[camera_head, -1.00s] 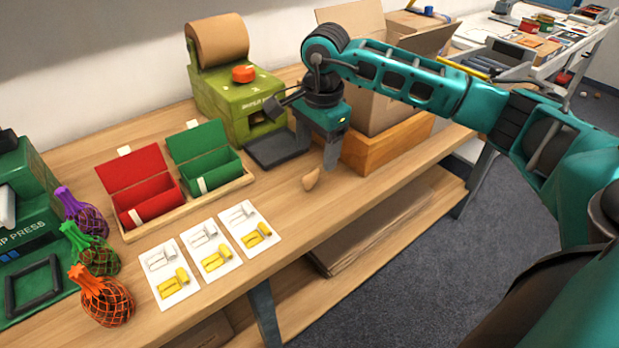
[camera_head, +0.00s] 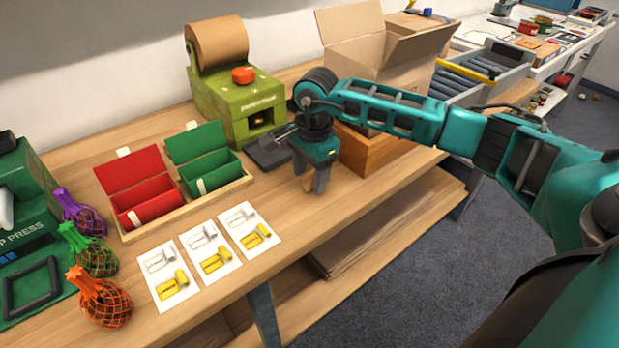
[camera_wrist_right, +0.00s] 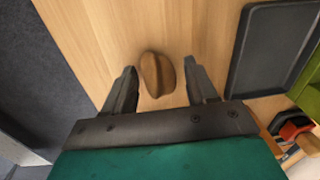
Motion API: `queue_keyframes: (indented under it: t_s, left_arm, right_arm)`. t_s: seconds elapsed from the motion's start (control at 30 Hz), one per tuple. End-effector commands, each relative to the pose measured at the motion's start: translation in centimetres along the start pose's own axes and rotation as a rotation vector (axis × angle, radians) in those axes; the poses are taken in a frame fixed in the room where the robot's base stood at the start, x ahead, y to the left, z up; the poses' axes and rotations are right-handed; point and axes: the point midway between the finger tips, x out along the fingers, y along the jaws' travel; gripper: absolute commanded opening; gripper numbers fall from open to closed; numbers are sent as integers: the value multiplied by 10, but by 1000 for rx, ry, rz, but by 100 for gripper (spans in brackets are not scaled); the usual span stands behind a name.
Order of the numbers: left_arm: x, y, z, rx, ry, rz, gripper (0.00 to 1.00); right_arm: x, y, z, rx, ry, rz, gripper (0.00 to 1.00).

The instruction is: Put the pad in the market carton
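The pad, a small brown folded piece of paper (camera_wrist_right: 157,74), lies on the wooden table. A sliver of it shows below my right gripper in the head view (camera_head: 307,186). My right gripper (camera_head: 311,180) points down over it. In the right wrist view its fingers (camera_wrist_right: 158,66) are open, one on each side of the pad, with gaps. The market carton (camera_head: 356,52), an open cardboard box with raised flaps, stands at the back right on a wooden stand (camera_head: 372,151). My arm hides part of its front. My left gripper is not in view.
A green paper machine (camera_head: 235,92) and a dark tray (camera_head: 268,150) stand behind the gripper. Red (camera_head: 145,198) and green (camera_head: 207,168) boxes, white cards (camera_head: 210,249) and netted bags (camera_head: 104,303) are to the left. The table's front edge is close to the gripper.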

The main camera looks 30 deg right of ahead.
Motion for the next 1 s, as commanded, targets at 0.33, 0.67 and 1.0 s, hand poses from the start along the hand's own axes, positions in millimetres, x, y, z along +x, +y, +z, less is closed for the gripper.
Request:
queue_keyframes:
  t_s: [0.33, 0.67, 1.0]
  left_arm:
    - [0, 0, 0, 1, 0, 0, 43]
    - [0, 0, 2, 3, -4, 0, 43]
    - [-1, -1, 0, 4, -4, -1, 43]
  right_arm:
    - [0, 0, 0, 0, 0, 0, 23]
    - [-1, 0, 0, 1, 0, -1, 9]
    - [-36, -4, -1, 1, 1, -5, 9]
